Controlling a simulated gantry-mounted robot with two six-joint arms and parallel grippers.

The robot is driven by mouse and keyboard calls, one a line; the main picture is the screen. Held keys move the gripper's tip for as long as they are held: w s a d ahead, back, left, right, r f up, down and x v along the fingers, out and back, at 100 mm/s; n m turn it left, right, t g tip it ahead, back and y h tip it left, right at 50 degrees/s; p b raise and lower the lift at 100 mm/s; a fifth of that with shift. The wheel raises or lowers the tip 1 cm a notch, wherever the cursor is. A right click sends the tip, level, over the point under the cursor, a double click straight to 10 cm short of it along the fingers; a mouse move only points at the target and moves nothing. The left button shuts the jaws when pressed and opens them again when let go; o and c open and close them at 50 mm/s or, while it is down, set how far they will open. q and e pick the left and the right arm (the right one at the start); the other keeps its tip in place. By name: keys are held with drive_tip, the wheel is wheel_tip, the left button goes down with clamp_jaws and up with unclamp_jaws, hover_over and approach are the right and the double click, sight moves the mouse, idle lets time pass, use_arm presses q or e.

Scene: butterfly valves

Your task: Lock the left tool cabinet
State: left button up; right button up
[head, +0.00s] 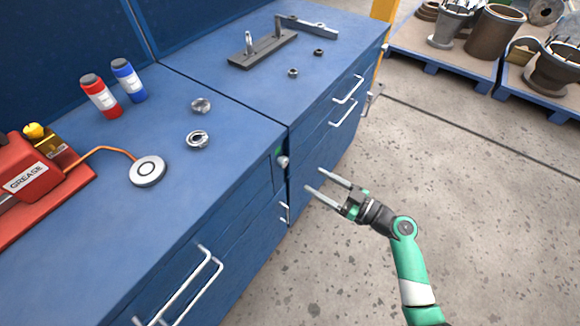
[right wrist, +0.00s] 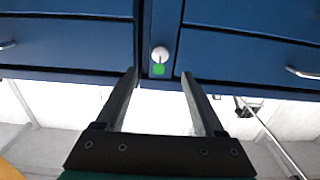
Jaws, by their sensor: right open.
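The left tool cabinet (head: 230,235) is blue, with drawers and silver handles on its front. Its lock knob (head: 282,161) is a small silver piece near the top right corner of the front, with a green mark (head: 278,151) beside it. In the right wrist view the knob (right wrist: 160,54) is centred ahead, with the green mark (right wrist: 159,70) next to it. My right gripper (head: 314,180) is open and empty, a little to the right of the knob and apart from it. Its fingers (right wrist: 160,82) point toward the knob. My left gripper is not in view.
A second blue cabinet (head: 335,115) adjoins on the right, with silver handles. On the tops are a red grease unit (head: 40,185), red (head: 101,97) and blue (head: 128,80) bottles, metal rings (head: 197,139) and a grey fixture (head: 262,50).

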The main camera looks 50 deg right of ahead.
sight(286, 164)
drive_tip(key=w, duration=0.3)
drive_tip(key=w+a, duration=0.1)
drive_tip(key=w, duration=0.2)
drive_tip(key=w+b, duration=0.1)
drive_tip(key=w, duration=0.2)
drive_tip(key=shift+w+a, duration=0.3)
drive_tip(key=shift+w, duration=0.05)
clamp_jaws()
